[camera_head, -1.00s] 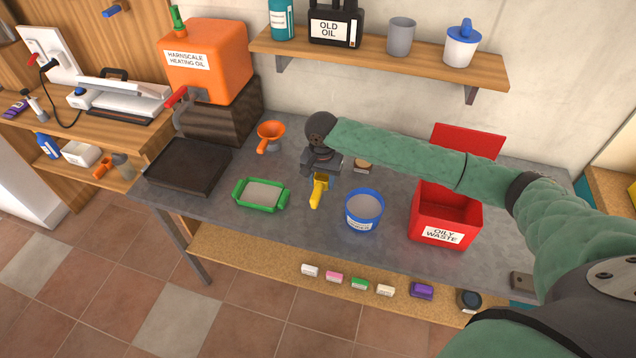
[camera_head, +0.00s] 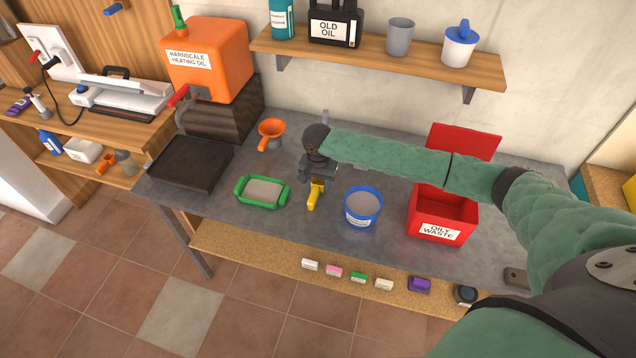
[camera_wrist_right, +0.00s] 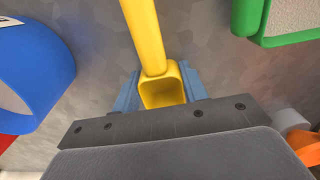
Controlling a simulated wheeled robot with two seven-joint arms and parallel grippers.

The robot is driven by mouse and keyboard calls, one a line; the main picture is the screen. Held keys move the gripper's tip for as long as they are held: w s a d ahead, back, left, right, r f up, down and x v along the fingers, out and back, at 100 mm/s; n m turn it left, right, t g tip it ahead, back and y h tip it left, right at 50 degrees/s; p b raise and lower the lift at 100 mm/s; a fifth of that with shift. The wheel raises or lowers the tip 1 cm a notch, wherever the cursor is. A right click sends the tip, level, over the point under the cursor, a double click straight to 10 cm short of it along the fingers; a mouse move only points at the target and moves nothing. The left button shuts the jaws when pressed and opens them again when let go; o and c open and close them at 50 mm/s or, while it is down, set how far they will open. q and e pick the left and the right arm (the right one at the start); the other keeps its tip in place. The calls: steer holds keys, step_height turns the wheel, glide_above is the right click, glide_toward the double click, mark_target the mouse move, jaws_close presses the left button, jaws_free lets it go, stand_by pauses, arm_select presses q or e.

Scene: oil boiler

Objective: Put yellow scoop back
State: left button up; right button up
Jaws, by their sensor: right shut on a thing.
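The yellow scoop (camera_head: 314,195) is at the middle of the grey table, between the green tray (camera_head: 262,205) and the blue tub (camera_head: 361,224). My right gripper (camera_head: 317,182) is over its back end, pointing down. In the right wrist view, its blue fingers (camera_wrist_right: 160,92) are on both sides of the scoop's hollow yellow cup (camera_wrist_right: 163,93), shut on it. The handle (camera_wrist_right: 143,30) stretches away from the gripper. I cannot tell whether the scoop still touches the table. My left gripper is not in view.
The blue tub and green tray both hold grey material. A red oily waste bin (camera_head: 441,234) stands open at the right, an orange funnel (camera_head: 270,133) at the back left and a dark tray (camera_head: 190,165) at the left. A shelf (camera_head: 380,55) hangs above the back.

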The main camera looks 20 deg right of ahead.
steer(key=o, duration=1)
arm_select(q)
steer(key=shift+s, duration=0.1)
arm_select(e)
steer(key=shift+r, duration=0.25)
step_height(320, 180, up, 6)
steer(key=shift+f+b, duration=0.25)
steer(key=shift+b, duration=0.95)
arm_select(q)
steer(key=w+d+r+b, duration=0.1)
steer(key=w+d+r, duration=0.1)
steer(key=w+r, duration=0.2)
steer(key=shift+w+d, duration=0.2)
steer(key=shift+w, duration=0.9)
arm_select(e)
steer(key=shift+r, duration=3.1)
